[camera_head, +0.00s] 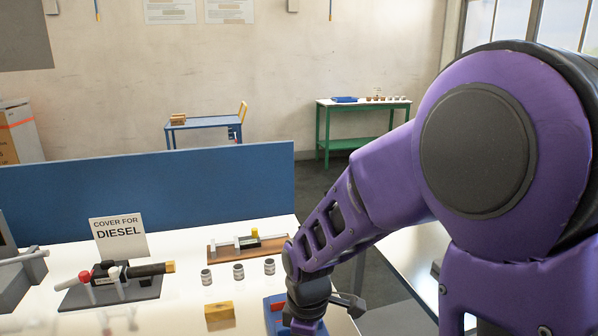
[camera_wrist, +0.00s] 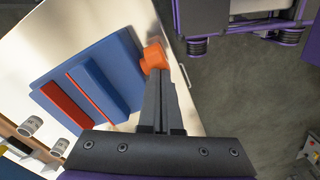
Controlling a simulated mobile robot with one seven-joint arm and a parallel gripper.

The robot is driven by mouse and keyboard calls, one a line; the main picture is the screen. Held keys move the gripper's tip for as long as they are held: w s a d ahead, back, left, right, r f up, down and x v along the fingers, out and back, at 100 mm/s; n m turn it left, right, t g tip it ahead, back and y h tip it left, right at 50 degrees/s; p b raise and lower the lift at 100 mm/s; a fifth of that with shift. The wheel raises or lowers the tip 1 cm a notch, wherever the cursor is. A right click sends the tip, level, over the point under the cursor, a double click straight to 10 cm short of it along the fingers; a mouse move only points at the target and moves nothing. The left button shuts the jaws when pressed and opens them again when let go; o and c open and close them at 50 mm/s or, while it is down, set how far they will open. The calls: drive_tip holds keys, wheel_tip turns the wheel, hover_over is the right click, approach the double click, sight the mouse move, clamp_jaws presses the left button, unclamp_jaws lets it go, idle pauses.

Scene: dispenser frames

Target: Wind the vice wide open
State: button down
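The vice is a blue block with red strips (camera_wrist: 118,58), lying on the white bench in the wrist view. An orange knob (camera_wrist: 153,57) sticks out from its side at the bench edge. In the head view only a blue and red part of the vice (camera_head: 272,316) shows beside my arm. My gripper (camera_wrist: 163,76) has its two dark fingers side by side with only a thin line between them. Its fingertips are right by the orange knob and overlap its edge in the picture. Nothing visible is between the fingers. I cannot tell whether they touch the knob.
Several small labelled jars (camera_head: 239,272) and a yellow block (camera_head: 219,312) stand on the bench. A wooden board with a sliding fixture (camera_head: 228,247), a black nozzle device (camera_head: 112,280) and a "Cover for diesel" sign (camera_head: 118,237) stand further left. A blue partition (camera_head: 150,188) runs behind.

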drive_tip(key=shift+a, duration=0.45)
drive_tip(key=shift+r, duration=0.1)
idle(0.4)
drive_tip(key=shift+d+r+p, duration=0.1)
drive_tip(key=shift+r+p, duration=0.55)
drive_tip(key=shift+r, duration=0.15)
drive_tip(key=shift+d, duration=0.1)
drive_tip(key=shift+w+d, duration=0.15)
drive_tip(key=shift+d, duration=0.45)
drive_tip(key=shift+w+d, duration=0.15)
drive_tip(key=shift+d, duration=0.4)
drive_tip(key=shift+f+b, duration=0.8)
drive_tip(key=shift+f, duration=0.2)
